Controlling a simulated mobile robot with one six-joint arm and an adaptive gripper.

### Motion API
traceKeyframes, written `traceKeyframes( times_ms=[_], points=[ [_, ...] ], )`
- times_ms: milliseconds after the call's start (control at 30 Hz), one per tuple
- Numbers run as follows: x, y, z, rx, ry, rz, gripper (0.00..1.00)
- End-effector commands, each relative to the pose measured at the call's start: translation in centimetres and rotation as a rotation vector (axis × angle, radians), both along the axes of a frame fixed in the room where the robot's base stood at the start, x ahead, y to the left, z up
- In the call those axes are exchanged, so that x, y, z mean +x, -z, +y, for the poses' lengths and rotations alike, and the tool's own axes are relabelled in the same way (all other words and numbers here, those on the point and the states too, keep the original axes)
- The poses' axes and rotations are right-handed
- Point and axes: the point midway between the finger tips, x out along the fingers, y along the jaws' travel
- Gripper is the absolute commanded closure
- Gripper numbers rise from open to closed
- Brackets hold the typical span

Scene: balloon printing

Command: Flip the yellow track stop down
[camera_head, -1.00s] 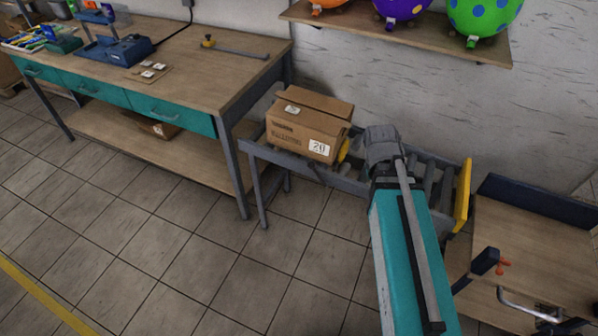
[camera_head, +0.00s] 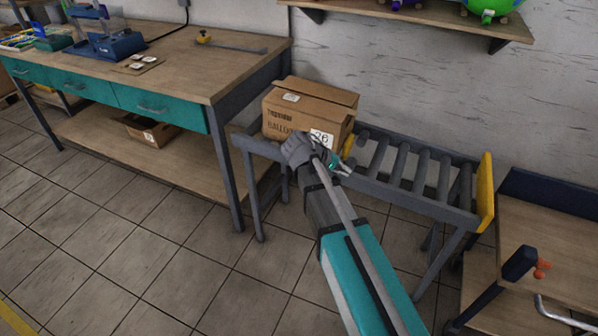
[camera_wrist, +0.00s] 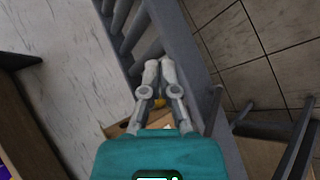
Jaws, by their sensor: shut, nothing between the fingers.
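The yellow track stop (camera_head: 348,146) appears as a small upright piece on the roller track (camera_head: 400,203), right beside the cardboard box (camera_head: 292,112). It is mostly hidden, and its exact tilt is unclear. A bit of yellow (camera_wrist: 160,103) shows between my fingers in the wrist view. The box with a numbered label sits at the track's left end. My gripper (camera_head: 346,171) is shut and empty, at the track's near rail, just in front of and below the stop. In the wrist view my gripper (camera_wrist: 159,66) has its fingertips together alongside the rail.
A larger yellow plate (camera_head: 486,192) stands upright at the track's right end. The workbench (camera_head: 190,75) is at left, a wooden cart (camera_head: 550,235) at right, and a wall shelf (camera_head: 420,20) above. The rollers right of the box are clear.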

Motion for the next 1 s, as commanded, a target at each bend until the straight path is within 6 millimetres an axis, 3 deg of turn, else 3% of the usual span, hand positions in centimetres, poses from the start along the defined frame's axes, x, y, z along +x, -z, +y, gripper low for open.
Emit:
traceKeyframes(
  times_ms=[33,500,1000],
  points=[
    [0.8,1.6,1.2,-0.036,-0.02,-0.01,1.0],
    [4.6,5.1,11.1,-0.368,-0.173,-0.134,1.0],
    [5.3,7.4,23.4,-0.669,-0.293,-0.299,1.0]
  ],
)
